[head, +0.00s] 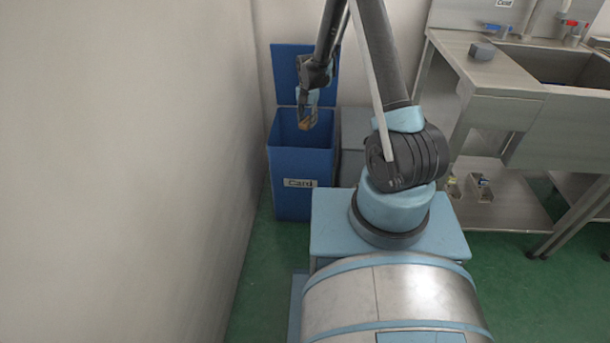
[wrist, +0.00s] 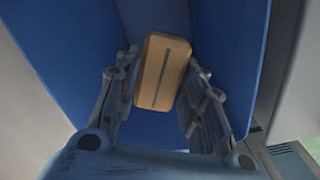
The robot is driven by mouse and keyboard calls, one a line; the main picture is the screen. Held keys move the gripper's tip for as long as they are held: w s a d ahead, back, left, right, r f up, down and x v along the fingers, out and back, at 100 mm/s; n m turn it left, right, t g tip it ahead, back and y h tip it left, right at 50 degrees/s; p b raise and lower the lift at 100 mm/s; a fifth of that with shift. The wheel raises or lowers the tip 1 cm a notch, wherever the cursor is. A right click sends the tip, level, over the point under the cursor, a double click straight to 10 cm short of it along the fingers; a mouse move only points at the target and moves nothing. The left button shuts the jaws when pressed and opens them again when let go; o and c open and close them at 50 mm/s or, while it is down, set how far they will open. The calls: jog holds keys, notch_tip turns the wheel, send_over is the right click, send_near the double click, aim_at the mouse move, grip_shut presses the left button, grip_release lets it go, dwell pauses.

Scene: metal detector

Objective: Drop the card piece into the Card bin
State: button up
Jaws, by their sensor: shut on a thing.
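The card piece (wrist: 161,72) is a small tan box with a dark stripe down its face. In the wrist view it sits between the two fingers of my gripper (wrist: 163,88), which is shut on it. In the head view the card piece (head: 304,124) hangs below my gripper (head: 306,112), over the open mouth of the blue Card bin (head: 303,160). The bin's lid stands up at the back, and a "Card" label is on its front. In the wrist view the bin's blue inside (wrist: 215,30) surrounds the piece.
A grey bin (head: 354,140) stands right of the Card bin. A pale wall (head: 130,170) is close on the left. A steel sink bench (head: 500,90) with a grey object (head: 482,51) on it stands at the right. Green floor (head: 500,260) is clear at the lower right.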

jog(key=shift+f, duration=0.25)
jog(key=o, duration=0.9)
jog(key=shift+r, duration=3.7)
